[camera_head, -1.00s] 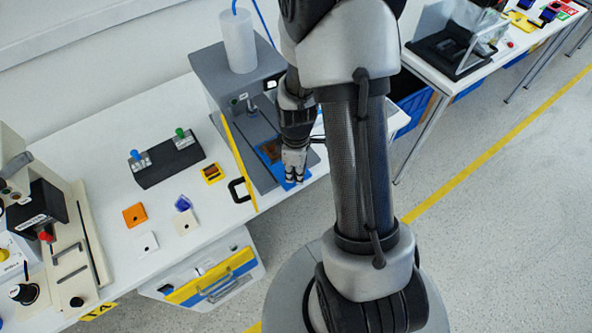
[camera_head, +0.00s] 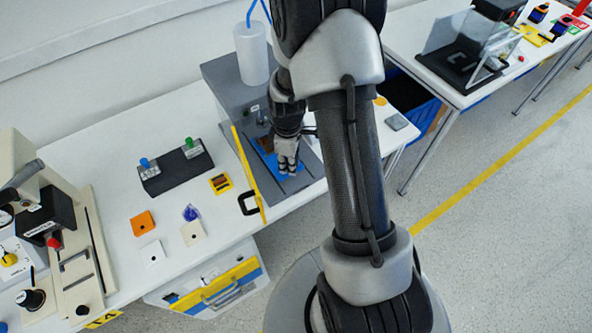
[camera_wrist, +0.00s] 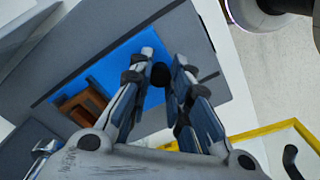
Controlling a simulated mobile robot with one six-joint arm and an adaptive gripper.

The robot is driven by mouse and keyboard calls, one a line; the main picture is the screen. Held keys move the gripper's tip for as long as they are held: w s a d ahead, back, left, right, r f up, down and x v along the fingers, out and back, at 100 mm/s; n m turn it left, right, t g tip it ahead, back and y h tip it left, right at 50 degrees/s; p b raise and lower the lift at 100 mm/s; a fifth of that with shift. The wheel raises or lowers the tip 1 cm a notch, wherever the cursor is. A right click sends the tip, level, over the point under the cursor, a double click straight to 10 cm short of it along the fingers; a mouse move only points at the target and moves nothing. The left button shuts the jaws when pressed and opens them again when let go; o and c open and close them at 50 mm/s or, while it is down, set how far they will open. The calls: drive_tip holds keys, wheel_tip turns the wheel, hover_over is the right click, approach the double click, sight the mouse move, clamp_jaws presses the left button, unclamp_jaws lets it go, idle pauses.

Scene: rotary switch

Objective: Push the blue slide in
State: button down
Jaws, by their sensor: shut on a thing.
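The blue slide (camera_wrist: 118,62) is a flat plate on the grey bed of a grey machine (camera_head: 225,80). A brown block (camera_wrist: 86,104) sits on it. A black knob (camera_wrist: 160,75) stands up from the slide, between my fingertips. My gripper (camera_wrist: 163,62) is shut on this knob. In the head view, my gripper (camera_head: 287,172) points down over the blue slide (camera_head: 293,167), and the arm and fingers hide much of it. Grey bed shows in front of the slide's near edge.
A yellow-edged door (camera_head: 246,170) with a black handle (camera_head: 248,203) stands open left of the slide. A black box (camera_head: 176,169) with blue and green knobs stands further left. A white bottle (camera_head: 251,52) is on top of the machine.

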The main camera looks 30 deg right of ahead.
drive_tip(key=shift+w, duration=0.4)
drive_tip(key=shift+s, duration=0.15)
drive_tip(key=c, duration=1.5)
unclamp_jaws()
drive_tip(key=shift+o, duration=0.2)
drive_tip(key=shift+r, duration=0.1)
wheel_tip(320, 180, up, 12)
